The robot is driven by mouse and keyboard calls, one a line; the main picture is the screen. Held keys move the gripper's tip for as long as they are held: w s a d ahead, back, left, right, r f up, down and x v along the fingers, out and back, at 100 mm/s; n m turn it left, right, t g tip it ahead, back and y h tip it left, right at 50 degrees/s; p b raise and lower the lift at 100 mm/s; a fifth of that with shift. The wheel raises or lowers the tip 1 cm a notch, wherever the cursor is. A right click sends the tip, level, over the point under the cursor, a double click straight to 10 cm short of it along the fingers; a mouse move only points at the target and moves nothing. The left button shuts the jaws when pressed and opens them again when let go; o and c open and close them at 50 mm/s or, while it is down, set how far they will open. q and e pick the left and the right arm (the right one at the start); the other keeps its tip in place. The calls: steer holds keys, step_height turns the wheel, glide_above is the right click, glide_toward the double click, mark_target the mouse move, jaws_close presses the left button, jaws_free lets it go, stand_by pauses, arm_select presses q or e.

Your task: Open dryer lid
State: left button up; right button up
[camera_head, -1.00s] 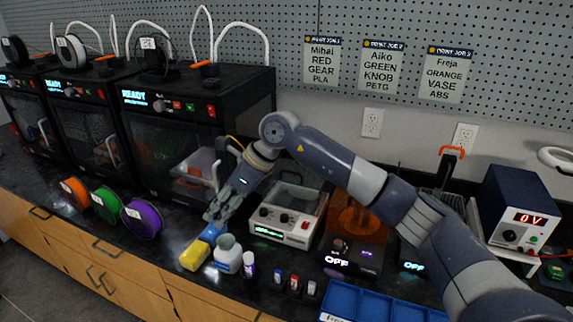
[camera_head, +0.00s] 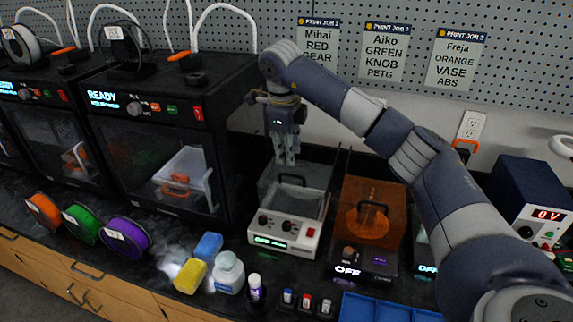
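The dryer appears to be the white box (camera_head: 284,237) with two dark knobs, a red switch and a lit green display. Its clear lid (camera_head: 268,187) is down and has a dark handle (camera_head: 293,179) on top. My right gripper (camera_head: 287,161) points down above the back part of the lid, just behind the handle and apart from it as far as I can see. Its fingers are close together, and I cannot tell whether they are fully shut. Nothing shows between them. My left gripper is out of view.
An orange-lidded unit (camera_head: 366,215) stands close to the dryer's right, and a black printer (camera_head: 165,140) to its left. Filament spools (camera_head: 125,238) stand at left.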

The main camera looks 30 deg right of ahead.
mark_target(288, 176)
steer(key=x, duration=0.3)
steer(key=shift+w+f+p, duration=0.2)
steer(key=shift+f+p, duration=0.1)
steer(key=shift+f, duration=0.1)
steer(key=shift+x, duration=0.8)
steer(key=shift+p+x, duration=0.3)
steer(key=shift+x, duration=0.7)
steer(key=shift+w, duration=0.15)
jaws_close()
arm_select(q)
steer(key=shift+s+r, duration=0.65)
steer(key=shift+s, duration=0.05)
